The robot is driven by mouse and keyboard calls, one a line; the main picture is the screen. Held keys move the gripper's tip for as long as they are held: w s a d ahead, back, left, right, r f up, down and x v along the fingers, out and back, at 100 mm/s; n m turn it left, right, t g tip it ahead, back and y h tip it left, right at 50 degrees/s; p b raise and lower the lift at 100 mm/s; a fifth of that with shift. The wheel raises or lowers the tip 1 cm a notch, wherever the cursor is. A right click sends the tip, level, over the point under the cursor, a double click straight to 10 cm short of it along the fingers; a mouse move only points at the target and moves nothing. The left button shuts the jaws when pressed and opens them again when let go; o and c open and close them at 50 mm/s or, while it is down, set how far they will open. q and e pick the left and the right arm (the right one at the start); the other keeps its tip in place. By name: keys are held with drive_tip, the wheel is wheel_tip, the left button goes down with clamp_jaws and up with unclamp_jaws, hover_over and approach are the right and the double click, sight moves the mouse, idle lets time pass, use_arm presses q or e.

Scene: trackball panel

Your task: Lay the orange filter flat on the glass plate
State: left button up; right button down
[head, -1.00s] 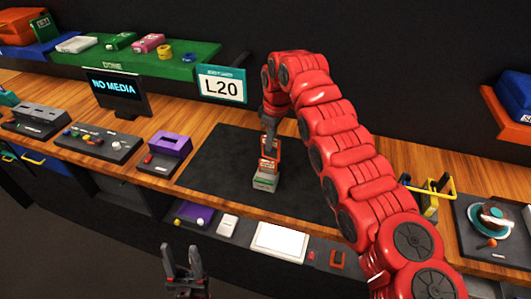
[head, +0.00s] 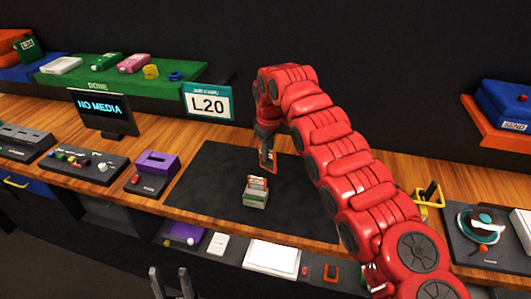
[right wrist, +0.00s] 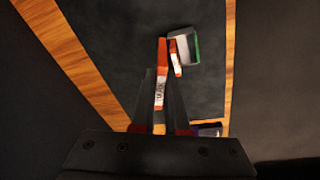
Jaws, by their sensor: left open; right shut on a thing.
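My right gripper (head: 266,138) is shut on an upright orange filter (head: 269,157) with a white label, seen nearly edge-on in the right wrist view (right wrist: 162,72). It is held above the dark mat, beyond a small grey-green box (head: 255,200). Another orange-and-white piece (head: 258,183) stands in that box. A bright white flat plate (head: 272,254), possibly the glass plate, lies at the front below the counter edge; I cannot tell whether it is glass. My left gripper (head: 170,272) is open and empty at the bottom edge of the head view.
The dark mat (head: 215,185) is mostly clear. A purple-topped unit (head: 155,164) and a knob panel (head: 88,166) stand left. A "NO MEDIA" screen (head: 101,108) and an L20 sign (head: 208,102) stand behind. A yellow-handled item (head: 428,197) is at right.

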drive_tip(key=shift+d, duration=0.1)
drive_tip(key=shift+d+m, duration=0.3)
drive_tip(key=shift+w, duration=0.15)
drive_tip(key=shift+d+m, duration=0.1)
drive_tip(key=shift+m, duration=0.2)
drive_tip(key=shift+d, duration=0.2)
drive_tip(key=shift+w+d+r+m+h, duration=0.2)
drive_tip(key=shift+d+m+h, duration=0.1)
drive_tip(key=shift+d+m, duration=0.35)
